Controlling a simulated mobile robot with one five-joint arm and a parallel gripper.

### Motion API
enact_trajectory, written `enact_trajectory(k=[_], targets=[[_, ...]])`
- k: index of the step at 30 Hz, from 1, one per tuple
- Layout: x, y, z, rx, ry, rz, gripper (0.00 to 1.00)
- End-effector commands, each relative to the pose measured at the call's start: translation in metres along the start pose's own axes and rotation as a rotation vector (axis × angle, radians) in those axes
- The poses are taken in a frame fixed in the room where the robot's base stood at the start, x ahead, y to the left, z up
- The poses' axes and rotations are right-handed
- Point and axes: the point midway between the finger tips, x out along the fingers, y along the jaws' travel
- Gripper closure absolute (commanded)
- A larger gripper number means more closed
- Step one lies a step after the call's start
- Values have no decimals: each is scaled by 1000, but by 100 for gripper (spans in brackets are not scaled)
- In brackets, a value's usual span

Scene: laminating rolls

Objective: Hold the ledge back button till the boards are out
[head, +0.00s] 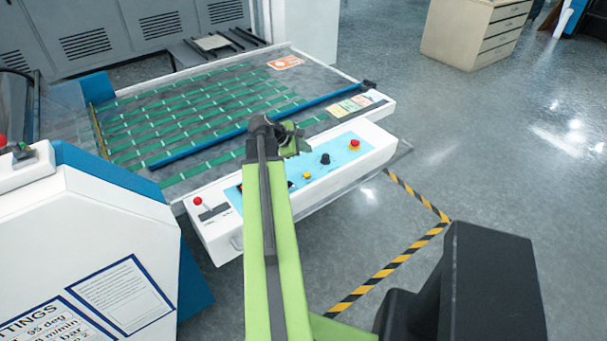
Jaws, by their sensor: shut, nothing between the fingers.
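The control panel (340,165) is a light blue plate on the white front rail of the machine table. It carries a red button (355,143), a black knob (325,158) and a yellow button (306,175). My green arm covers part of the panel, so some controls and all labels are hidden or too small to read. My gripper (293,136) is shut and empty at the panel's far edge; I cannot tell whether it touches anything. A long blue bar (215,144) crosses the table behind the panel. No separate boards can be made out on the table.
The table bed (130,128) has rows of green strips on grey. A second red control (198,201) sits at the rail's left end. A white machine housing (90,235) stands at left. Yellow-black floor tape (385,270) marks the right side; open floor lies beyond.

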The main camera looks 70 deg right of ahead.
Motion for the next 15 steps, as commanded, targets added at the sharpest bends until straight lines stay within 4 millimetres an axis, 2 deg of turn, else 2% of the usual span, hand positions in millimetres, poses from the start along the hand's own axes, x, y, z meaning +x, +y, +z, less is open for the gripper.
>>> enact_trajectory(k=[8, 15], targets=[[15, -14, -18, -5, 4, 4, 100], [40, -33, -38, -6, 5, 5, 100]])
